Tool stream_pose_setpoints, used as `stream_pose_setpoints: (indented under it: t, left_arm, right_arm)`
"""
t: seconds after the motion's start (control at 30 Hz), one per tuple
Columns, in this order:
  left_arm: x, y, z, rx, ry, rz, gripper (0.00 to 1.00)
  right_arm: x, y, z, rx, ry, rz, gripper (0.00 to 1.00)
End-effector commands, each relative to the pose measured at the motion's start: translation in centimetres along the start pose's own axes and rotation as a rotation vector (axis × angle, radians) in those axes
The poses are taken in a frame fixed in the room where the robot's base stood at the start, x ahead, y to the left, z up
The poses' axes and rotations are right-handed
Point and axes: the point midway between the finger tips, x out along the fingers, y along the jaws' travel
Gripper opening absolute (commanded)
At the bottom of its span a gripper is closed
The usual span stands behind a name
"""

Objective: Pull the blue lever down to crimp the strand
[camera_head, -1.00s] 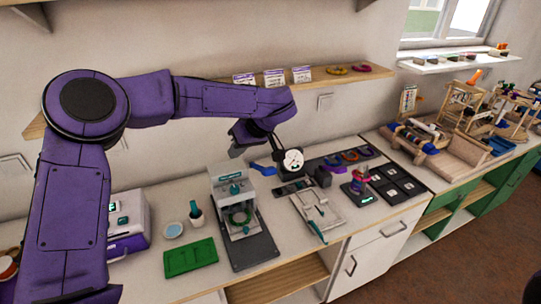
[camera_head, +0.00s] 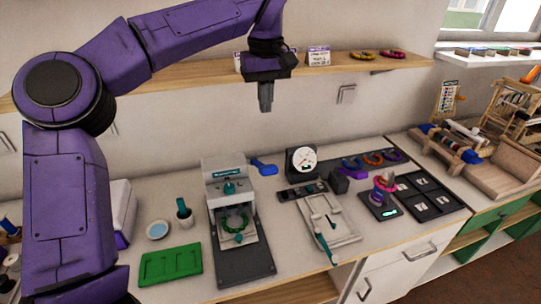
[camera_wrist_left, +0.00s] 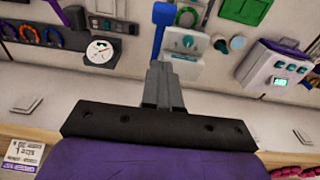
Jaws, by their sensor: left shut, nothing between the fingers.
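The blue lever (camera_head: 264,167) sticks out from the upper right side of the grey press (camera_head: 228,180), slanting slightly down to its end. In the left wrist view the blue lever (camera_wrist_left: 161,18) shows just beyond the fingertips. A green strand ring (camera_head: 236,222) lies in the press under its teal head. My left gripper (camera_head: 265,108) points down in the air above and behind the lever, near the wall. It is shut and empty, apart from the lever. In the left wrist view its fingers (camera_wrist_left: 160,66) are together. My right gripper is not in view.
A round gauge (camera_head: 304,160) stands right of the lever. A wooden shelf (camera_head: 200,75) runs along the wall behind my left gripper. A green tray (camera_head: 170,265), a cup with a teal tool (camera_head: 184,212) and a white board (camera_head: 328,220) flank the press.

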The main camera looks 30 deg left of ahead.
Motion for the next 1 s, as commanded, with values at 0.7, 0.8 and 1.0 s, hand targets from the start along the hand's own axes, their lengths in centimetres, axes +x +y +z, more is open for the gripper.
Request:
stream_pose_setpoints:
  t: [0.7, 0.8, 1.0]
  left_arm:
    - [9.8, 0.0, -0.1, 0.0, -0.005, -0.006, 0.0]
    - [11.3, 0.0, 0.7, 0.002, -0.003, -0.005, 0.0]
    - [13.1, 0.0, 1.9, 0.0, -0.001, -0.004, 0.0]
  right_arm:
    - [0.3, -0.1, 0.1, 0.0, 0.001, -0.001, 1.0]
    - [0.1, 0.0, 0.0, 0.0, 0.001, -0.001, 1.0]
    - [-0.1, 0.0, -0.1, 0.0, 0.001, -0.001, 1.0]
